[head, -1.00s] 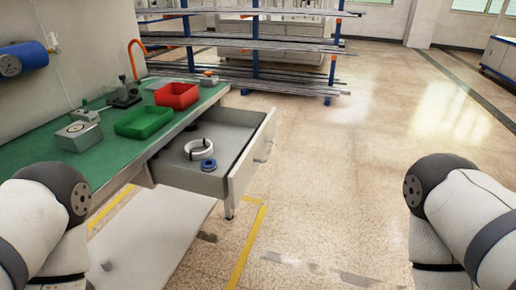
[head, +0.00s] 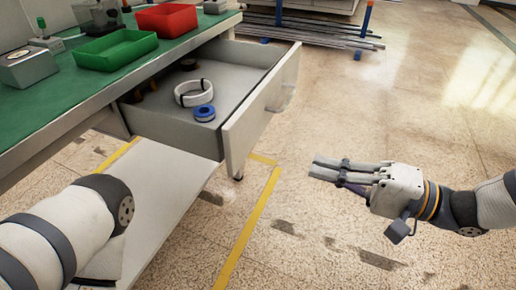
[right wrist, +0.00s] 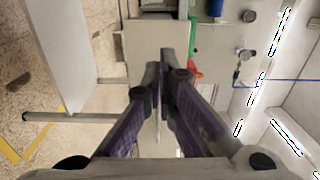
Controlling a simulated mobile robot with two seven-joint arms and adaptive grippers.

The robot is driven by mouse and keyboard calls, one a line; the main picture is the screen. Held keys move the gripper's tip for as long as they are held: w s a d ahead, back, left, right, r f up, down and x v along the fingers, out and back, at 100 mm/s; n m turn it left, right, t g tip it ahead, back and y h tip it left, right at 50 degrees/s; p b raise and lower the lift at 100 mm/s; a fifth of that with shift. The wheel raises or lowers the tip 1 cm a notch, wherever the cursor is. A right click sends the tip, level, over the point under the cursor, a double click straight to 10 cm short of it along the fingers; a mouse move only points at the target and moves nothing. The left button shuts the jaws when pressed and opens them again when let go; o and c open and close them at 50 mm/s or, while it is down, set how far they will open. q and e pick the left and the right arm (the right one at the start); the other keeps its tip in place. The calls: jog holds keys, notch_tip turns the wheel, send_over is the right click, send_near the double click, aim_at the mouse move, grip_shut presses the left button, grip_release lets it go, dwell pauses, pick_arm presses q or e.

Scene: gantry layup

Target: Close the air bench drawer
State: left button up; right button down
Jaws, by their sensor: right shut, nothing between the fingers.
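The air bench drawer (head: 262,108) is pulled out from under the green-topped bench (head: 40,112). Its grey front panel faces right, with a handle on it. A white ring (head: 194,92) and a blue ring (head: 204,112) lie inside. My right gripper (head: 315,168) is to the right of the drawer front, apart from it, fingers pointing left toward it. Its fingers are together and empty, and they also show in the right wrist view (right wrist: 167,62). My left arm shows at the lower left, but its gripper is not visible.
A green bin (head: 115,50), a red bin (head: 167,20) and a grey box (head: 28,66) stand on the bench top. A rack with long bars (head: 310,32) stands behind. The floor right of the drawer is clear, with yellow tape (head: 250,225) on it.

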aim_at(237, 147)
pick_arm(q)
jog(key=shift+s+f, duration=0.2)
pick_arm(e)
jog(key=x, duration=1.3)
jog(key=shift+s+a+f, duration=0.1)
jog(key=shift+s+a, duration=0.05)
